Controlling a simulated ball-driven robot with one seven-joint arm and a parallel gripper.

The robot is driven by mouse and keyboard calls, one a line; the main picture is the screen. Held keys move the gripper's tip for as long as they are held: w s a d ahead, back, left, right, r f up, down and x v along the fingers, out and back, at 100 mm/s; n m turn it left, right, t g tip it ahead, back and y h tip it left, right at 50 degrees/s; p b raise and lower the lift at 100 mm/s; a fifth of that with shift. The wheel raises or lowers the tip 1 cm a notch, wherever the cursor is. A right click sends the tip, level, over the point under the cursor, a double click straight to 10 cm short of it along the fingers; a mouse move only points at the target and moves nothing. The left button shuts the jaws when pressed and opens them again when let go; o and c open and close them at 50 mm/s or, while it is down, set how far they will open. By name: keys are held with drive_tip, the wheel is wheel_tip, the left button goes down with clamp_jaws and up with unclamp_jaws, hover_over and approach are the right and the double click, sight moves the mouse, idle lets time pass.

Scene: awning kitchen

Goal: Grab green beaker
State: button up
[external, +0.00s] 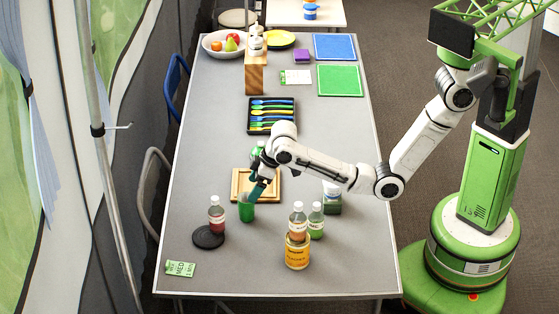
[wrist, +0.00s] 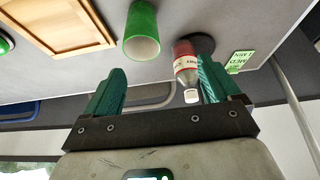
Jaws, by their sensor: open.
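The green beaker (external: 246,208) stands upright on the grey table, left of the middle of its near half. In the wrist view the green beaker (wrist: 142,36) lies ahead of the fingers, in line with the space between them. My gripper (external: 256,186) is just above and beside the beaker in the external view, and hides part of its rim. In the wrist view my gripper (wrist: 160,85) has its two teal fingers wide apart with nothing between them at the beaker. Whether a finger touches the beaker I cannot tell.
A bottle with red liquid (external: 216,214) stands left of the beaker by a black disc (external: 208,237). A wooden frame (external: 270,195) lies behind it. A green card (external: 180,268) lies near the front-left corner.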

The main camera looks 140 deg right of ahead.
drive_tip(key=s, duration=0.2)
hover_over(253, 213)
drive_tip(key=f, duration=0.5)
drive_tip(key=shift+s+d+f, duration=0.1)
drive_tip(key=shift+s+d, duration=0.15)
drive_tip(key=shift+s+d+x, duration=0.1)
drive_tip(key=shift+s+x, duration=0.05)
drive_tip(key=shift+x, duration=1.2)
drive_tip(key=shift+s+d+x, duration=0.15)
drive_tip(key=shift+x, duration=1.15)
drive_tip(key=shift+c, duration=0.2)
drive_tip(key=c, duration=1)
